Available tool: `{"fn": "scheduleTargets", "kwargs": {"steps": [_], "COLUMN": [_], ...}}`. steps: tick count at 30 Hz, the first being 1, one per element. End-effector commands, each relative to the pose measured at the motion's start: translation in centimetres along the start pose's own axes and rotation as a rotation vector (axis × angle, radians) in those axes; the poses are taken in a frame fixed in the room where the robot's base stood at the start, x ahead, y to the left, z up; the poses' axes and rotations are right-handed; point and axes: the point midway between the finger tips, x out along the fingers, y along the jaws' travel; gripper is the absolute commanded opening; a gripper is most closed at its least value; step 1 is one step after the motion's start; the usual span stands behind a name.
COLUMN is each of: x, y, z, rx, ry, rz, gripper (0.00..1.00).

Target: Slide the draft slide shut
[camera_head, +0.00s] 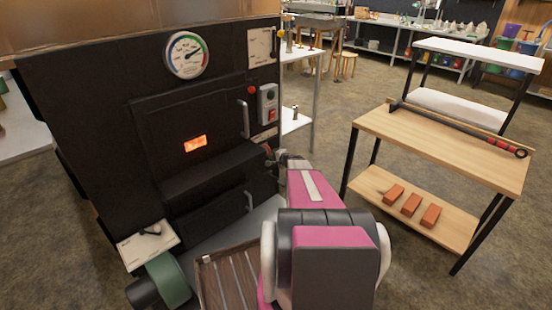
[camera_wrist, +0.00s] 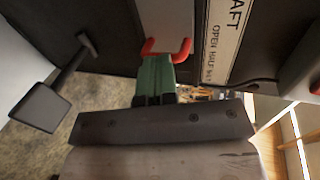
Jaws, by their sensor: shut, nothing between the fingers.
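In the wrist view, the draft slide (camera_wrist: 165,22) is a grey metal plate on the dark furnace front, with a red U-shaped handle (camera_wrist: 168,52) at its lower end. My gripper (camera_wrist: 155,72) is shut, its green fingers at the handle, between its two red ends. Nothing shows between the fingers, and I cannot tell whether they touch the handle. A pale label (camera_wrist: 222,38) reading "…AFT" and "OPEN HALF" sits beside the slide. In the head view, the dark furnace (camera_head: 85,125) stands at left; my arm hides most of the slide area at its right edge.
A dark bar with a square end (camera_wrist: 40,112) juts out left of the gripper in the wrist view. A wooden bench (camera_head: 440,150) with a long tool and several bricks (camera_head: 411,204) below stands at right. Open floor (camera_head: 330,110) lies between furnace and bench.

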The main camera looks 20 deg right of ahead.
Motion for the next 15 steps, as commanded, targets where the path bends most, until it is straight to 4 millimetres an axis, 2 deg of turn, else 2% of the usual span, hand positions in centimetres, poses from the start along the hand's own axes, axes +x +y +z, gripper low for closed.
{"fn": "scheduleTargets", "kwargs": {"steps": [3, 15], "x": [1.8, 6.7], "y": [0.1, 0.0], "z": [-0.1, -0.1], "rx": [0.0, 0.0], "ry": [0.0, 0.0], "rz": [0.0, 0.0], "gripper": [0.0, 0.0]}}
